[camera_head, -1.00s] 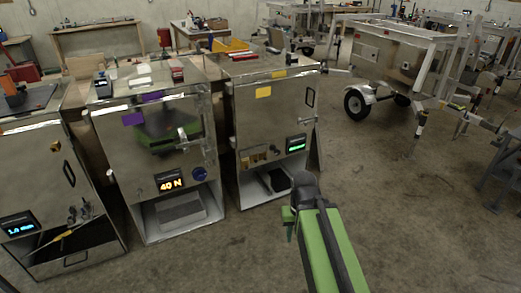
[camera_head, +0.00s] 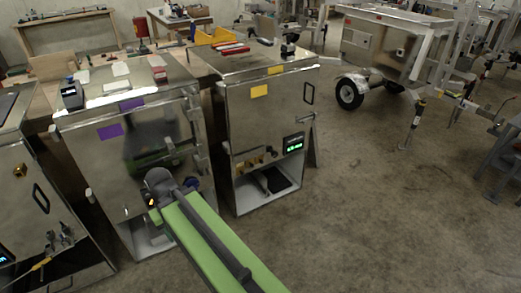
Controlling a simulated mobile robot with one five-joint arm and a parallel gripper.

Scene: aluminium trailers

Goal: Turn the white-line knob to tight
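My green arm reaches from the bottom right up to this cabinet. Its dark end, where my gripper (camera_head: 158,182) is, lies in front of the cabinet's lower front, left of the blue knob. The fingers cannot be made out. The cabinet's display is mostly hidden behind the arm; only an orange glow (camera_head: 152,202) shows.
The right cabinet (camera_head: 270,120) has yellow labels, a green-lit display (camera_head: 293,143) and brass-coloured fittings (camera_head: 252,160). The left cabinet (camera_head: 25,205) has valves on its front. A wheeled aluminium trailer (camera_head: 380,50) stands at the back right.

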